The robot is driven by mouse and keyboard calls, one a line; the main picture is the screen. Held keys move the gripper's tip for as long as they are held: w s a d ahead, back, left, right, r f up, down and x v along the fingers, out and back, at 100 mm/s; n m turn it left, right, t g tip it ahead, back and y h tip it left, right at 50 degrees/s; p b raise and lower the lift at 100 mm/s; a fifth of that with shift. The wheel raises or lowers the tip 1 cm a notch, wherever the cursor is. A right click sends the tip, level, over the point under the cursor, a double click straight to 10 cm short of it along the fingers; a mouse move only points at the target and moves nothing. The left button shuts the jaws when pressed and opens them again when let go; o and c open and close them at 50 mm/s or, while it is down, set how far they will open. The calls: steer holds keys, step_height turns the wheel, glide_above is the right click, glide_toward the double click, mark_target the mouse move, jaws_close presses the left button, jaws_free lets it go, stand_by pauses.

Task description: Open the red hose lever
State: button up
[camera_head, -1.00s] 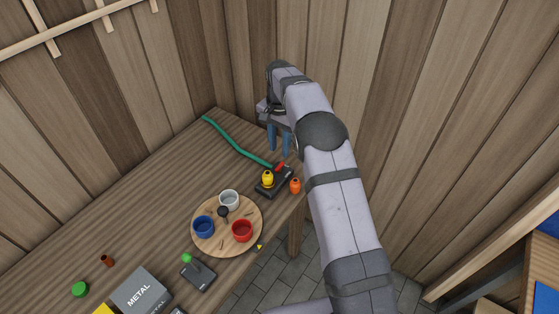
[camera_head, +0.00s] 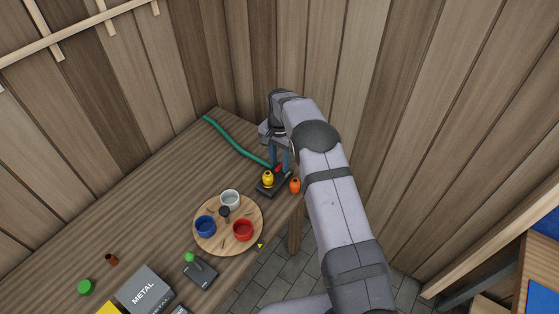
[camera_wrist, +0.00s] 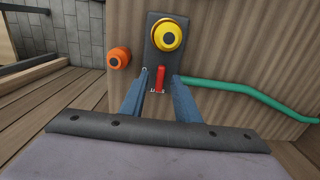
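The red hose lever (camera_wrist: 160,78) sits on a dark base plate (camera_wrist: 152,56) in the wrist view, just below a yellow knob-like part (camera_wrist: 167,36). The green hose (camera_wrist: 245,91) runs from the plate's lower end to the right. My gripper (camera_wrist: 160,76) is open, with one blue finger on each side of the red lever; I cannot tell whether either finger touches it. In the head view my gripper (camera_head: 279,166) is low over the far end of the plate (camera_head: 272,187), and its fingers partly hide the red lever.
An orange object (camera_head: 295,186) stands close beside the plate, near the bench edge. A round wooden tray (camera_head: 241,211) with blue, red and white cups is nearer. A lever box (camera_head: 201,273) and a metal box (camera_head: 145,290) lie further along.

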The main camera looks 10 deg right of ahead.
jaws_close()
